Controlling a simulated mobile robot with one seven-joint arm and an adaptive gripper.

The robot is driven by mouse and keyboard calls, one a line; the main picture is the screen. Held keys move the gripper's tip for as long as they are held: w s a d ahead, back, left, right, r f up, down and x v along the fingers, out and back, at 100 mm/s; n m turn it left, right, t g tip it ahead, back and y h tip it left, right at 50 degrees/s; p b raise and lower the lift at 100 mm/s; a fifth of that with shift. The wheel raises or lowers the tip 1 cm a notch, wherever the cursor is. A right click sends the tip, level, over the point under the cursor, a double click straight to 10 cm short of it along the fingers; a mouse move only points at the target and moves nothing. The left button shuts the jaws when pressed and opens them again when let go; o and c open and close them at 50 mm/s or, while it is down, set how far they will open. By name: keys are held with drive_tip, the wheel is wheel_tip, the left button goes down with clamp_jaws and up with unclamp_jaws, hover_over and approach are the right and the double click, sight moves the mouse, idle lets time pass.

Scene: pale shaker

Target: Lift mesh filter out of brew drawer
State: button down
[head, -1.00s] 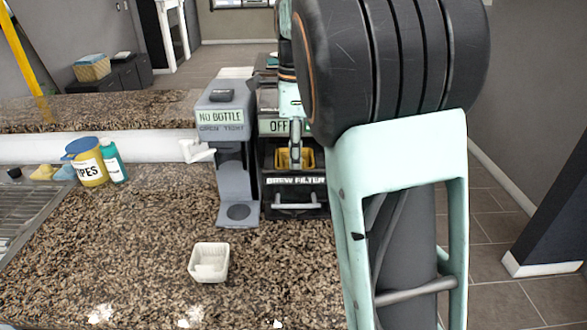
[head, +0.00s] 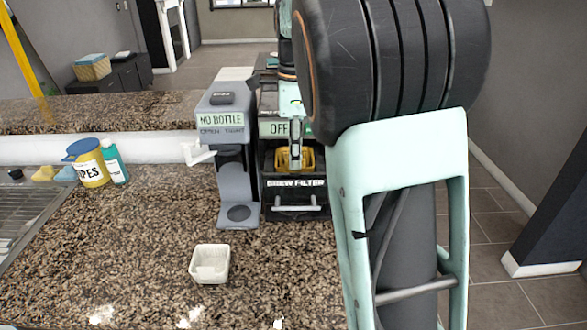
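The brew drawer (head: 297,208) is the open, dark tray with a pale handle, labelled "BREW FILTER", at the front of the brewing machine. The yellow mesh filter (head: 307,158) shows inside it, partly hidden by my gripper. My gripper (head: 296,166) points down into the drawer at the filter. Its fingers are small here and overlap the filter, so I cannot tell whether they grip it. The upper part of the machine is partly hidden by my arm.
A grey dispenser (head: 226,150) marked "NO BOTTLE" stands directly left of the machine. A white square basket (head: 210,263) sits on the granite counter in front. A wipes tub (head: 90,165) and a teal bottle (head: 113,162) stand at the left. The counter between is clear.

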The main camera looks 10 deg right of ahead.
drive_tip(key=shift+r+p, duration=0.45)
drive_tip(key=shift+r+p, duration=0.55)
drive_tip(key=shift+p, duration=0.05)
drive_tip(key=shift+s+a, duration=0.1)
drive_tip(key=shift+s, duration=0.45)
idle(0.3)
wheel_tip(320, 180, up, 7)
drive_tip(key=p, duration=0.4)
drive_tip(key=shift+p, duration=0.35)
idle(0.5)
